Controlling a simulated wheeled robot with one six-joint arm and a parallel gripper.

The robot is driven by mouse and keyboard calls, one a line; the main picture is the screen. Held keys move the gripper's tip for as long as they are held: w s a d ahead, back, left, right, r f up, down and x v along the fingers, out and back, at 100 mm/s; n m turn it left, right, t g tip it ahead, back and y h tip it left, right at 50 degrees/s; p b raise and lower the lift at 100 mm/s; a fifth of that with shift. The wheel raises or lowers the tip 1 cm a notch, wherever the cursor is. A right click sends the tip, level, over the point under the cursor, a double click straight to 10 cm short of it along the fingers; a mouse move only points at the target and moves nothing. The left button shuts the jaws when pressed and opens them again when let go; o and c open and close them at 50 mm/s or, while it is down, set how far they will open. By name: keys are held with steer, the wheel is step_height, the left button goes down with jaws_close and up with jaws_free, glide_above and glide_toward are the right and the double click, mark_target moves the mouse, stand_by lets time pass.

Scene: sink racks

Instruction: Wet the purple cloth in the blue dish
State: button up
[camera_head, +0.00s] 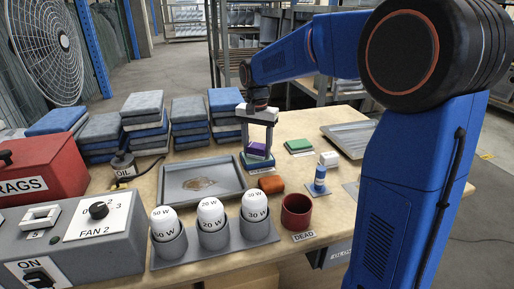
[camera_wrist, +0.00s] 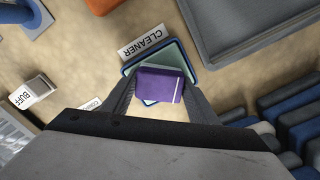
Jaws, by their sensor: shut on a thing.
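The purple cloth (camera_wrist: 160,86), a small folded pad with a pale stripe, is between the two fingers of my gripper (camera_head: 258,147), which is shut on it. In the head view the cloth (camera_head: 258,147) shows between the fingers, just over the blue dish (camera_head: 257,166). In the wrist view the blue dish (camera_wrist: 188,52) is a square with a pale green inside, partly hidden by the cloth. A "CLEANER" label (camera_wrist: 141,41) lies beside it. Whether the cloth touches what is in the dish, I cannot tell.
A grey tray (camera_head: 172,169) with a brown stain lies left of the dish. A green pad (camera_head: 299,146) lies right. Stacked grey-blue cloths (camera_head: 188,123) stand behind.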

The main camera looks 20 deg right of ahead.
steer(key=shift+r, duration=3.45)
